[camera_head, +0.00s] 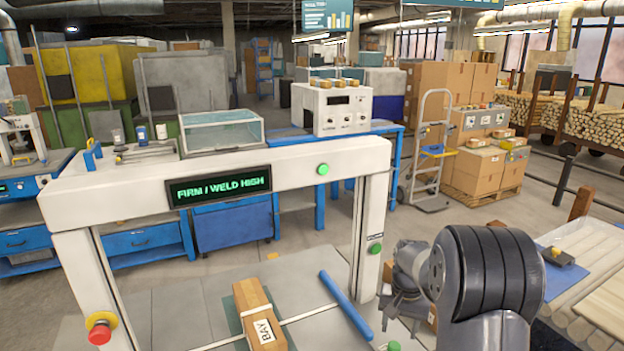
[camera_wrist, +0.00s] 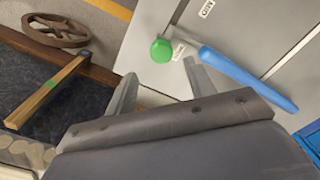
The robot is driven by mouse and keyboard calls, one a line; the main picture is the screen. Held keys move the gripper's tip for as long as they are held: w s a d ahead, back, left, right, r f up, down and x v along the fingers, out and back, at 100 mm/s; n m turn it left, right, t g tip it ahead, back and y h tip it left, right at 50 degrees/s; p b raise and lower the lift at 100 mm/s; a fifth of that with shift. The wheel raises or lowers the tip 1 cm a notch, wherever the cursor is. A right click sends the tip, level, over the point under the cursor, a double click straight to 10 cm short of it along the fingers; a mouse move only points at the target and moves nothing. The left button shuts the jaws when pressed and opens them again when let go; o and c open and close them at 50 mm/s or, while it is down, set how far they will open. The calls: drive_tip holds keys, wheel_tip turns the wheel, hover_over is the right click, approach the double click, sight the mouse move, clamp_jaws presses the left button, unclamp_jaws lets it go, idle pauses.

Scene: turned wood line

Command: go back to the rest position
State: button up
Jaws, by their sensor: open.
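My gripper (camera_wrist: 158,75) shows in the wrist view with its two fingers apart and nothing between them. The fingers hang over the edge of a grey worktop, close to a green round knob (camera_wrist: 161,50) and a blue bar (camera_wrist: 245,78). In the head view my arm is at the lower right, beside the right post of a white frame (camera_head: 372,215), and it partly hides the gripper there.
The frame's display (camera_head: 219,186) reads FIRM / WELD HIGH. A red button (camera_head: 99,332) is at its left post. Rollers (camera_head: 575,325) lie right of my arm.

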sight(389, 347)
wheel_tip(389, 347, down, 5)
drive_tip(key=shift+r, duration=0.1)
drive_tip(key=shift+s+a+f, duration=0.1)
drive_tip(key=shift+a+f, duration=0.1)
drive_tip(key=shift+a, duration=0.15)
drive_tip(key=shift+s+a+p, duration=0.25)
drive_tip(key=shift+a+p, duration=0.05)
drive_tip(key=shift+a, duration=0.4)
